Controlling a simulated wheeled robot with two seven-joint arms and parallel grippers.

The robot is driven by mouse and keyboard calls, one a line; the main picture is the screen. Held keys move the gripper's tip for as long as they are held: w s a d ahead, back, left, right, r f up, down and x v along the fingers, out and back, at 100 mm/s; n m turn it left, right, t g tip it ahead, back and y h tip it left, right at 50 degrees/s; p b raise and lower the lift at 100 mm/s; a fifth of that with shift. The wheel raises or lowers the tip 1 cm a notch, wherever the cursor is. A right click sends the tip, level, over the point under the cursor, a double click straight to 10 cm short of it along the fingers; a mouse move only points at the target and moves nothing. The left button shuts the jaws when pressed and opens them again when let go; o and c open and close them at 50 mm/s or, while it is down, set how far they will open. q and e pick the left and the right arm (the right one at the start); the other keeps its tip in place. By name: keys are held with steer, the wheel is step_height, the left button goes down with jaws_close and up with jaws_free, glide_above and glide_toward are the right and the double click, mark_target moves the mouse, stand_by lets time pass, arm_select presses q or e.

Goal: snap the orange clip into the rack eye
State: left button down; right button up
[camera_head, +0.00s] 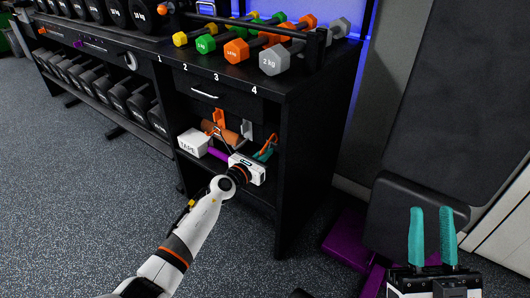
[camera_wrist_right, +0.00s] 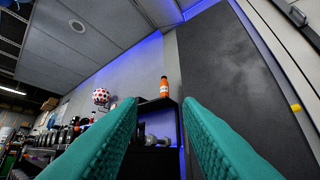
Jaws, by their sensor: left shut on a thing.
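My left gripper (camera_head: 264,153) reaches into the open shelf bay under the drawer. Its teal fingers are partly hidden behind its white body. The orange clip (camera_head: 269,141) shows as a small curved piece at these fingertips, and the gripper is shut on it. An orange hanging piece (camera_head: 220,118) and a grey one (camera_head: 246,131) hang under the drawer, to the left of the fingertips. I cannot tell which of them carries the rack eye. My right gripper (camera_head: 433,237) is open and empty, with its fingers upward; both fingers also show apart in the right wrist view (camera_wrist_right: 160,135).
A white tape box (camera_head: 194,142), an orange-brown roll (camera_head: 225,132) and a purple item (camera_head: 217,153) sit in the bay. Coloured dumbbells (camera_head: 236,51) stand on the rack top (camera_head: 190,60). A dark padded bench (camera_head: 412,205) stands near my right gripper. The floor at left is clear.

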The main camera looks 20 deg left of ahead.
arm_select(q)
steer(key=shift+s+f, duration=0.2)
steer(key=shift+f, duration=0.35)
steer(key=shift+s+a, duration=0.15)
steer(key=shift+s, duration=0.05)
arm_select(e)
steer(key=shift+s+r+t+y, duration=0.4)
steer(key=shift+s+r+t, duration=0.1)
arm_select(q)
steer(key=shift+b, duration=0.35)
arm_select(e)
steer(key=shift+s+d, duration=0.1)
